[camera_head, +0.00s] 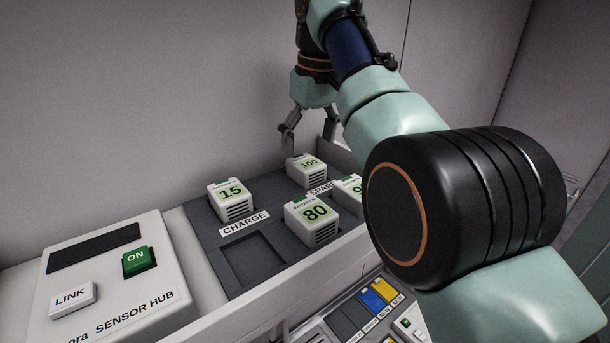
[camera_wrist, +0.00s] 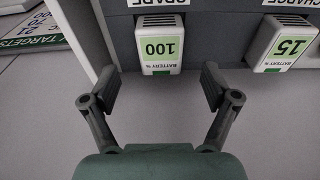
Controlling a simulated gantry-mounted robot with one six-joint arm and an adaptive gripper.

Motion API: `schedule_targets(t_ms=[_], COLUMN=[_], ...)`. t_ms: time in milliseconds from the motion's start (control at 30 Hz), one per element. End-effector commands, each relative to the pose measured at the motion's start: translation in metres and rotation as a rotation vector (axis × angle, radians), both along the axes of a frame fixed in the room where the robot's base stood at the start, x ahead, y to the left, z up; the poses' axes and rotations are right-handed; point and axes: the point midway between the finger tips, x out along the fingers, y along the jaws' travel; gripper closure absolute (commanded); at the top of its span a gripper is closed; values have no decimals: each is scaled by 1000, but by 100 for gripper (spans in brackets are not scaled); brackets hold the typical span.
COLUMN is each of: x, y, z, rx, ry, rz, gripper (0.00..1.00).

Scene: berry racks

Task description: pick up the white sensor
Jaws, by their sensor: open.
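No piece is labelled as a sensor, so I cannot tell which is the white sensor. White blocks with green numbers stand in a dark tray (camera_head: 213,236): 15 (camera_head: 231,198), 100 (camera_head: 305,168), 80 (camera_head: 312,218) and one partly hidden by my arm (camera_head: 349,189). White pieces with green marks (camera_head: 411,324) show at the lower edge. My gripper (camera_head: 309,132) is open and empty behind and above the 100 block. In the wrist view my open gripper (camera_wrist: 160,84) points towards the 100 block (camera_wrist: 161,45), apart from it; the 15 block (camera_wrist: 284,44) is at upper right.
A white sensor hub (camera_head: 110,278) with a green ON button (camera_head: 139,260) and a LINK button (camera_head: 73,299) sits left of the tray. One CHARGE slot (camera_head: 252,261) is empty. A lower tray holds blue (camera_head: 371,300) and yellow (camera_head: 384,289) pieces. The wall stands behind.

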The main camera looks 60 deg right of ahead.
Motion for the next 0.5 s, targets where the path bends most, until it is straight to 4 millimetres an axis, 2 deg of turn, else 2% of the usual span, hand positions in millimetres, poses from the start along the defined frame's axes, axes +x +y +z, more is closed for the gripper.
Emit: schedule_targets(t_ms=[33,200,433,500], x=[1,5,6,6], y=[-1,-3,-3,-3], z=[-16,-45,-44,-44], rx=[2,0,0,0], ry=[2,1,1,1], rz=[0,0,0,0], gripper=[14,14,14,24])
